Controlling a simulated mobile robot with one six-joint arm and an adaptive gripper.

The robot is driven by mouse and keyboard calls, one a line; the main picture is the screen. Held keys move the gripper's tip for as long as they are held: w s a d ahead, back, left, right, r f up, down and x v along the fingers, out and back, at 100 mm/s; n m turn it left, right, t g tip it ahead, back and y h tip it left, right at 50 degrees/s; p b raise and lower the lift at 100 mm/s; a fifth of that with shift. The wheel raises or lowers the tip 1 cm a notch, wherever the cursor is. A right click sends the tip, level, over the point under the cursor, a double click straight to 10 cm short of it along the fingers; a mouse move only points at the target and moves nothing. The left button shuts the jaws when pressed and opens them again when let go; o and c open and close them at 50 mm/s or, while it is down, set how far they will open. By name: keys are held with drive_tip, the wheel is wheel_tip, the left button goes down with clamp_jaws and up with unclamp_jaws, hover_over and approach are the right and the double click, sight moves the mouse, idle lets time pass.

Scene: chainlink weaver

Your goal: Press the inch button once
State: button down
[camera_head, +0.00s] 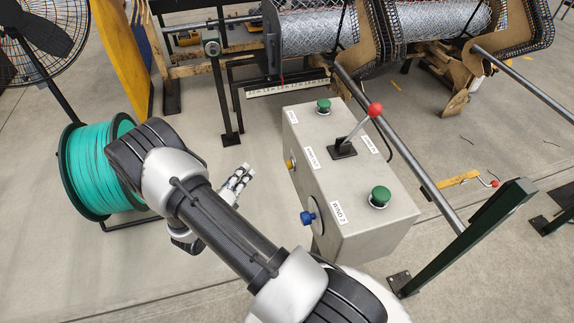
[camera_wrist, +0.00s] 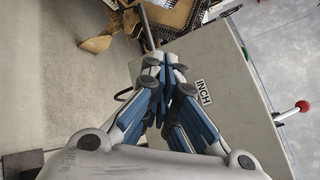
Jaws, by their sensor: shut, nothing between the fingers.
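A grey control box (camera_head: 375,215) stands right of centre in the head view. Its left side carries a yellow button (camera_head: 290,164) and, nearer, a blue button (camera_head: 307,218). A small white label (camera_head: 312,157) by the yellow button is too small to read. In the wrist view a label reading INCH (camera_wrist: 203,92) is on the box just right of my fingers. No button shows by it there; my fingers cover part of that area. My gripper (camera_head: 243,171) is shut and empty, left of the box with a gap, level with the yellow button; it also shows in the wrist view (camera_wrist: 165,65).
A red-knobbed lever (camera_head: 374,109) and green buttons (camera_head: 380,196) (camera_head: 323,106) stand on the box top. A green wire spool (camera_head: 95,165) and a fan (camera_head: 40,40) are at left. Mesh machinery (camera_head: 310,30) spans the back. A grey rail (camera_head: 400,145) passes right of the box.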

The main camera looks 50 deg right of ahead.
drive_tip(key=s+d+p, duration=0.1)
drive_tip(key=s+d, duration=0.3)
drive_tip(key=d, duration=0.3)
drive_tip(key=shift+s+d, duration=0.25)
drive_tip(key=shift+s, duration=0.1)
drive_tip(key=shift+d, duration=0.1)
idle(1.3)
drive_tip(key=shift+s+d, duration=0.2)
drive_tip(key=shift+d, duration=0.05)
drive_tip(key=shift+s+d, duration=0.25)
drive_tip(key=shift+d, duration=0.15)
idle(0.7)
idle(0.4)
drive_tip(key=shift+w+a, duration=0.45)
drive_tip(key=shift+a, duration=0.3)
drive_tip(key=w+a, duration=0.1)
drive_tip(key=a, duration=0.2)
drive_tip(key=w+a, duration=0.1)
drive_tip(key=shift+w+a, duration=0.15)
drive_tip(key=shift+w, duration=0.15)
